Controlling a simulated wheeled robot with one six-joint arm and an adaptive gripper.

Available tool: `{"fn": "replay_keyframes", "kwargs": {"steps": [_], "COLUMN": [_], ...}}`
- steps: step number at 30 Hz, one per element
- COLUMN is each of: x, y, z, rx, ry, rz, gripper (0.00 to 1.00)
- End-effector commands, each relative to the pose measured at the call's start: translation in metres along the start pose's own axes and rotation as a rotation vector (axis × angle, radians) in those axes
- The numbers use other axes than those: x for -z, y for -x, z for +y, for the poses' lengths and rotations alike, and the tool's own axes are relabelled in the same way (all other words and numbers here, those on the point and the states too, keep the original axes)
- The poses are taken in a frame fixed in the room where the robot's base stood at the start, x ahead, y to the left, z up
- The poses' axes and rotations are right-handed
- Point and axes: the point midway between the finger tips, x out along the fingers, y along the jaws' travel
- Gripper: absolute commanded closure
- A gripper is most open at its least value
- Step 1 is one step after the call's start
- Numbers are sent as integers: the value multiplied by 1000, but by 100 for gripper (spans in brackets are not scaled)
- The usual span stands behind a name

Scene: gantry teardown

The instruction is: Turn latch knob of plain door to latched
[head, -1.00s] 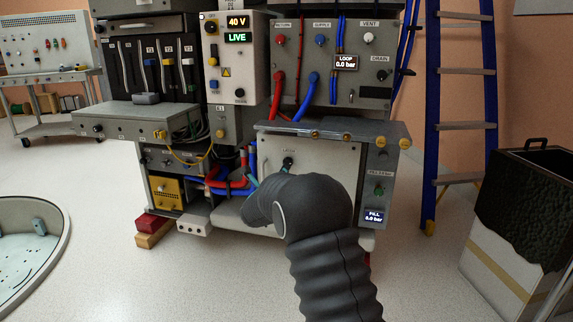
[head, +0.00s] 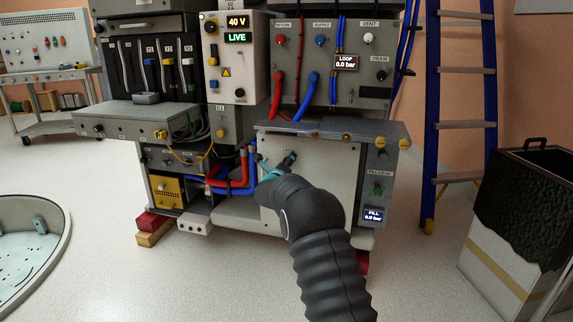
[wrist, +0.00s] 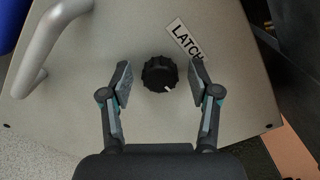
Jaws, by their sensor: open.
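The plain door (head: 325,165) is a pale grey panel low on the machine in the head view; it fills most of the wrist view (wrist: 75,110). The latch knob (wrist: 160,74) is black and ribbed, with a white pointer mark toward its lower right in the picture. A LATCH label (wrist: 185,40) sits beside it. My gripper (wrist: 162,85) is open, with one finger on each side of the knob and a gap to both. In the head view my gripper (head: 276,165) is in front of the door's upper left, and the knob is hidden there.
A grey bar handle (wrist: 45,45) is on the door, left of the knob in the wrist view. Red and blue hoses (head: 235,183) run left of the door. A ledge (head: 330,130) juts out above it. A blue ladder (head: 432,120) stands to the right.

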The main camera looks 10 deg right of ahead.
Motion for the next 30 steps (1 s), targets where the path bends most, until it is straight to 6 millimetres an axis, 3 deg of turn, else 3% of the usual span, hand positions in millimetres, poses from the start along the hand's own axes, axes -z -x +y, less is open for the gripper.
{"fn": "replay_keyframes", "kwargs": {"steps": [2,6,9,20,30], "x": [0,0,0,0,0], "y": [0,0,0,0,0], "z": [0,0,0,1,1], "rx": [0,0,0,-1,-1], "ry": [0,0,0,46,280], "rz": [0,0,0,0,0], "gripper": [44,79,98,98,98]}}
